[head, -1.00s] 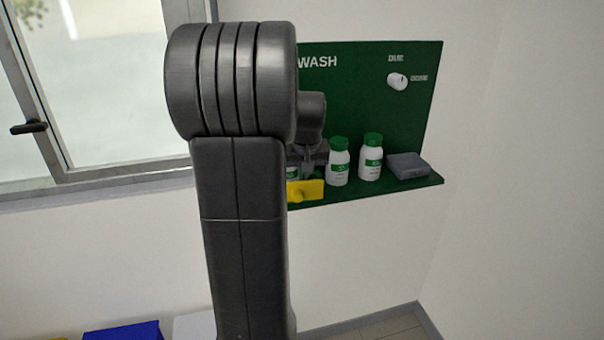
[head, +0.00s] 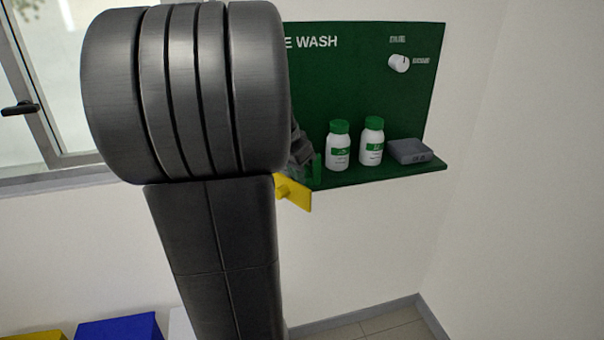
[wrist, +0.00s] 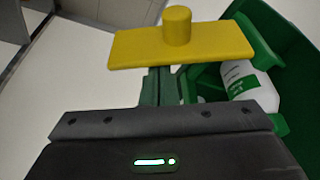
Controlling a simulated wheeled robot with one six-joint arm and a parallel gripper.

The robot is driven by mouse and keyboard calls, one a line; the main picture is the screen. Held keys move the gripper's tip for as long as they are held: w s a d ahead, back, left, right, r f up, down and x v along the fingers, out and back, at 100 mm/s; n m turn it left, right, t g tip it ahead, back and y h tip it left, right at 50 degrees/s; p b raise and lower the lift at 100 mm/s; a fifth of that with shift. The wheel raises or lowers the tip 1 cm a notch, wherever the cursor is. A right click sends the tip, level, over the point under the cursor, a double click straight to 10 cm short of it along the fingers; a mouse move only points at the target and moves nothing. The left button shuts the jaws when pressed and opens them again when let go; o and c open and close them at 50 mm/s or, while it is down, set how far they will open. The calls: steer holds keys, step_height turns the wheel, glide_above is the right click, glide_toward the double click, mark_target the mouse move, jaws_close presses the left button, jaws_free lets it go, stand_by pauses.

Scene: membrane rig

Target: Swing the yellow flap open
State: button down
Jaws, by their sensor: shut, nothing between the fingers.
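The yellow flap (head: 295,193) hangs at the left end of the green shelf, tilted out from the shelf's front edge; my arm hides its left part. In the wrist view the flap (wrist: 185,44) crosses the top, with its round yellow knob (wrist: 177,25) on it. My gripper (wrist: 160,82) is shut and empty, its fingertips at the near edge of the flap; I cannot tell if they touch. In the head view my arm mostly hides the gripper.
The green board (head: 365,80) has a white knob (head: 399,64) at upper right. Two white bottles with green caps (head: 338,150) (head: 371,145) and a grey box (head: 413,151) stand on the shelf right of the flap. A window is at left. A blue box (head: 120,328) is low down.

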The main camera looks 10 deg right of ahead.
steer(key=s+a+m, duration=0.1)
steer(key=a+m, duration=0.1)
steer(key=shift+s+m+g+b, duration=0.15)
steer(key=shift+m+g+b, duration=0.2)
steer(key=shift+m+g, duration=0.05)
steer(key=shift+s+a+m+g+h+b, duration=0.15)
steer(key=shift+s+a+m+g, duration=0.1)
steer(key=shift+a+m, duration=0.5)
steer(key=shift+s+a+m+g+h+b, duration=0.15)
steer(key=shift+s+a+m+g, duration=0.1)
steer(key=shift+a+m, duration=0.5)
steer(key=shift+a, duration=0.15)
